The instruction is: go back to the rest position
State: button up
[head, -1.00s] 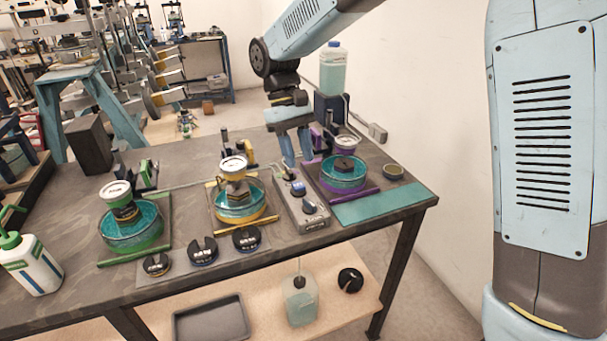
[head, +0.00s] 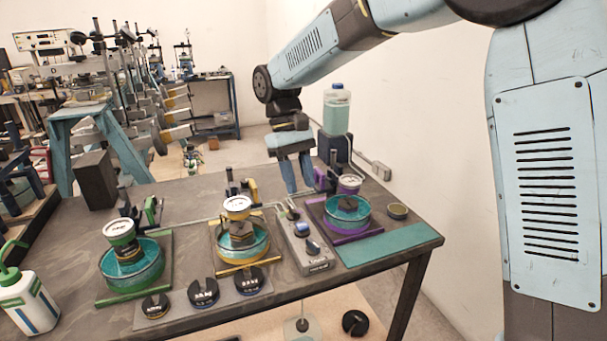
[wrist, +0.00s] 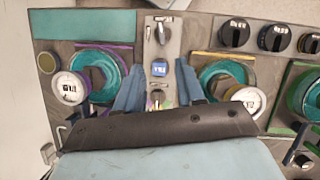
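My gripper (head: 298,188) hangs above the back of the table (head: 190,196), over the rear end of a grey control box (head: 306,250). Its two blue fingers are apart with nothing held between them. In the wrist view, my gripper (wrist: 158,68) has its fingers spread on either side of the control box (wrist: 161,45) below. That box has knobs and a blue display. My arm reaches in from the upper right, and its fingertips look clear of the table. The rest position itself is not marked in either view.
Purple (head: 346,211), yellow (head: 240,240) and green (head: 133,263) stations with teal dishes and gauges stand on the table. A liquid bottle (head: 337,110) stands behind my gripper. Several black knobs (head: 203,292) line the front. A wall (head: 455,150) is at right. Space above the table is open.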

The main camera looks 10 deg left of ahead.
jog(key=s+d+r+m+t+y, duration=0.15)
jog(key=d+r, duration=0.25)
jog(key=d, duration=0.7)
jog(key=s+d+r+m+t+y, duration=0.1)
jog(key=s+d+r+m+t, duration=0.2)
jog(key=d, duration=0.7)
jog(key=s+d+m+t, duration=0.4)
jog(key=s+d, duration=0.7)
jog(key=d, duration=0.3)
jog(key=shift+s+d+r+y, duration=0.15)
jog(key=shift+d+r+y, duration=0.05)
jog(key=shift+d+y, duration=0.15)
